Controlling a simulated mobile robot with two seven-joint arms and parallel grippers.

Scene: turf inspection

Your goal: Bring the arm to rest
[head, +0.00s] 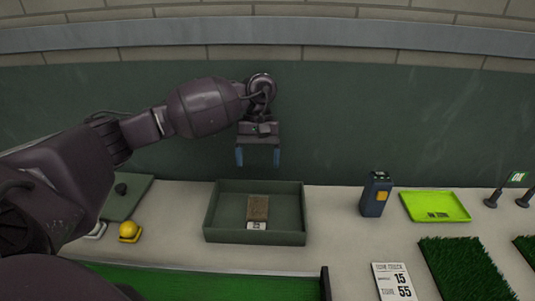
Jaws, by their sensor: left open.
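My left arm (205,105) reaches in from the left, and its gripper (258,157) points down with its two blue-tipped fingers spread apart. It is open and empty. It hangs above and behind the green open tray (212,222), in front of the dark green wall. In the tray lies a small brown block (258,207) with a white label (256,225) at its front. My right gripper is not in view.
A dark device with a yellow patch (376,195), a lime tray (436,206), turf squares (465,268) and a number card (394,281) are on the right. A yellow dome (129,231) and a green board (128,196) are on the left. A green strip (200,282) runs along the front.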

